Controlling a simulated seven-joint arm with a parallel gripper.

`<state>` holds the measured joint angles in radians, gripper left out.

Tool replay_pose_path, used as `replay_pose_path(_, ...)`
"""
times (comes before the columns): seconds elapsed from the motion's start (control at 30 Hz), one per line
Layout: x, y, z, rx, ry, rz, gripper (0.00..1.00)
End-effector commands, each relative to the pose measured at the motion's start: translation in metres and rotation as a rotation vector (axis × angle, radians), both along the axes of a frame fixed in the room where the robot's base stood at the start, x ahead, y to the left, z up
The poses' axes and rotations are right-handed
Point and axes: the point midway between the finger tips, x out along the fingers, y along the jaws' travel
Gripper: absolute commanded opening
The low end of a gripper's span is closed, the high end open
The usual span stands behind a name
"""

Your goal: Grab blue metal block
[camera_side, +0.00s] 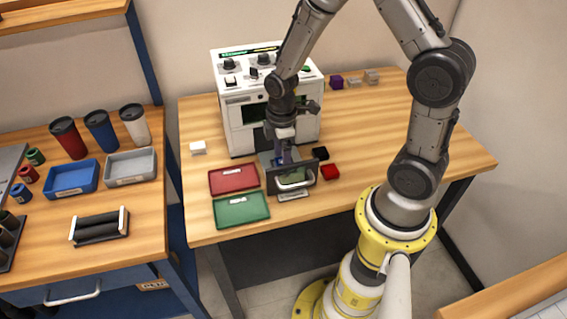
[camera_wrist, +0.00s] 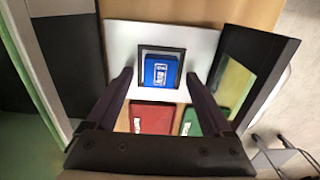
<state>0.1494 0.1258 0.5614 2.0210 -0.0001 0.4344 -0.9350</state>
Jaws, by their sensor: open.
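The blue metal block (camera_wrist: 160,71) has a white label and sits inside a black square frame (camera_wrist: 141,66) on a white plate (camera_wrist: 120,45) in the wrist view. My gripper (camera_wrist: 160,82) is open, with one dark finger on the left and one on the right of the block. The fingers look apart from the block; their height over it is hard to tell. In the side view my gripper (camera_side: 286,157) points down just in front of the white laser marker (camera_side: 236,128). There I cannot make out the block behind the gripper and the door.
The marker's dark door panel (camera_side: 308,174) stands close to my gripper. A red tray (camera_side: 222,184) and a green tray (camera_side: 228,216) lie left of it. A black block (camera_side: 320,153) and a red block (camera_side: 330,172) lie to its right.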

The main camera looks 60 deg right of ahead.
Motion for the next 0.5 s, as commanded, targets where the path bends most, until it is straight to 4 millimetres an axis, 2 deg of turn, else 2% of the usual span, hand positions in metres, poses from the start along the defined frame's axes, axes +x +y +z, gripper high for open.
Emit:
replay_pose_path(0.23, 0.0004, -0.0002, -0.0018, 0.0, -0.001, 0.0, 0.85)
replay_pose_path(0.27, 0.0004, -0.0002, -0.0018, 0.0, -0.001, 0.0, 0.81)
replay_pose_path(0.5, 0.0004, -0.0002, -0.0015, 0.0, -0.001, 0.0, 0.38)
